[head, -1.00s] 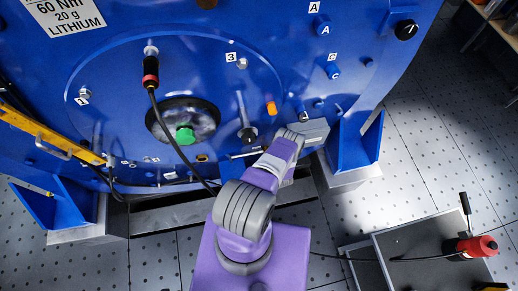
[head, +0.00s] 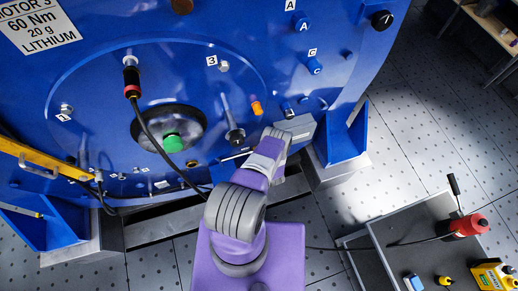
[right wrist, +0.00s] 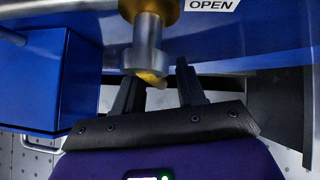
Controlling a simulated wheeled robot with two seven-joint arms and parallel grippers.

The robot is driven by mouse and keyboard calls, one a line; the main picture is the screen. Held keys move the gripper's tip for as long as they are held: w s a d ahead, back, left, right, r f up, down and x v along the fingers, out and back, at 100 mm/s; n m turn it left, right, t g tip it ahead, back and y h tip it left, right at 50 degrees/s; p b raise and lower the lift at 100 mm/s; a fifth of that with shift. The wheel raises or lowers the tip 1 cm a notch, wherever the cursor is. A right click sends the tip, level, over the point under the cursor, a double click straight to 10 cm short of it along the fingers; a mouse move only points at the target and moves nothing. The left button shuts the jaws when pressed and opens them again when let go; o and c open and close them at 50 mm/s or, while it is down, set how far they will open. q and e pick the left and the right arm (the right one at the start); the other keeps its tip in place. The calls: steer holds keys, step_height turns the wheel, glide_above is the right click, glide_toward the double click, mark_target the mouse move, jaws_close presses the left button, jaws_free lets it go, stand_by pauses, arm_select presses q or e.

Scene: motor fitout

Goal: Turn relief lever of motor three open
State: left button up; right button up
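Motor three is the big blue housing (head: 120,80) that fills the upper left of the head view, with a "3" tag on its face. In the right wrist view a metal post with a brass fitting, probably the relief lever (right wrist: 148,45), hangs down below an "OPEN" label (right wrist: 212,4). My right gripper (right wrist: 158,72) has its two dark fingers spread, with the post's lower end between or just ahead of them. I cannot tell whether they touch. In the head view my purple right arm hides the fingers and the lever. My left gripper is not in view.
A blue block (right wrist: 45,80) stands left of the fingers in the right wrist view. In the head view, a blue support foot (head: 343,135) is right of my arm. A grey tray (head: 395,235) with a red tool (head: 465,226) stands at lower right. Perforated floor (head: 410,110) is clear.

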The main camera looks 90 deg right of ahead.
steer(key=p+v, duration=0.2)
steer(key=v, duration=0.5)
steer(key=shift+s+r, duration=0.1)
steer(key=shift+s, duration=0.2)
